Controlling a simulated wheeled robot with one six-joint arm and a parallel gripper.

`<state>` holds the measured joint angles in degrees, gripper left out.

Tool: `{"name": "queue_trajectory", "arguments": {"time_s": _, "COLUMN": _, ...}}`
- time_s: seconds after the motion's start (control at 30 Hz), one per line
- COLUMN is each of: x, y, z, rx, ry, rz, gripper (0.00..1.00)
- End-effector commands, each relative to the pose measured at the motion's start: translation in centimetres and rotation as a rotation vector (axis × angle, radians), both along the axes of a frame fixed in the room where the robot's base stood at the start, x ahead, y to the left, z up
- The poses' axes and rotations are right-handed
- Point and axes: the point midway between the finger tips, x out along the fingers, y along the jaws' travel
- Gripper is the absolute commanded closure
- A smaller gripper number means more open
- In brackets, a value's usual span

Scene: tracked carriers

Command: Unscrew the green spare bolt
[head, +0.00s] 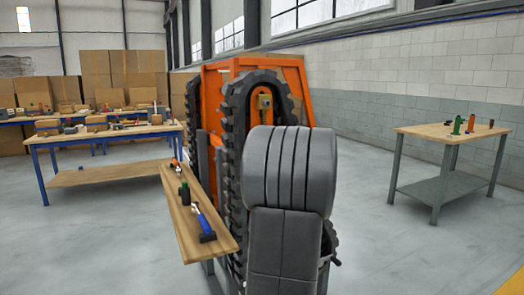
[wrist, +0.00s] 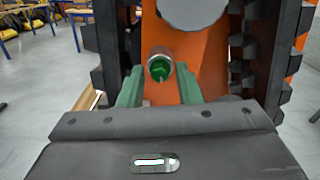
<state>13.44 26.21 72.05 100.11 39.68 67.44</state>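In the wrist view, a green round piece (wrist: 158,72), which looks like the green bolt, sits inside a silver metal collar (wrist: 160,54) in front of an orange panel. My gripper (wrist: 158,80) is open, with one green finger to the left of the collar and one to the right. The fingers look apart from the collar, and nothing is held between them. How far the fingertips are from the bolt in depth I cannot tell. In the head view my own grey arm hides the gripper and the bolt.
The orange carrier (head: 288,66) has black tracks (head: 229,140) on both sides of my gripper. A wooden shelf (head: 187,233) with tools juts out at the left. A table with small items (head: 430,131) stands right; workbenches stand far left. Open floor lies between.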

Motion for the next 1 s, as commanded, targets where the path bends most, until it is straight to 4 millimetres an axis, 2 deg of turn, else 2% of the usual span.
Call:
{"name": "queue_trajectory", "arguments": {"time_s": 0.03, "x": 0.01, "y": -0.03, "z": 0.58, "rx": 0.046, "ry": 0.024, "rz": 0.001, "gripper": 0.69}}
{"name": "queue_trajectory", "arguments": {"time_s": 0.2, "x": 0.02, "y": -0.01, "z": 0.20, "rx": 0.145, "ry": 0.070, "rz": 0.000, "gripper": 0.69}}
{"name": "queue_trajectory", "arguments": {"time_s": 0.67, "x": -0.07, "y": -0.05, "z": -0.03, "rx": 0.152, "ry": 0.072, "rz": 0.000, "gripper": 0.69}}
{"name": "queue_trajectory", "arguments": {"time_s": 0.83, "x": -0.07, "y": -0.05, "z": -0.03, "rx": 0.151, "ry": 0.072, "rz": 0.000, "gripper": 0.99}}
{"name": "queue_trajectory", "arguments": {"time_s": 1.0, "x": -0.07, "y": -0.05, "z": -0.02, "rx": 0.150, "ry": 0.071, "rz": 0.000, "gripper": 1.00}}
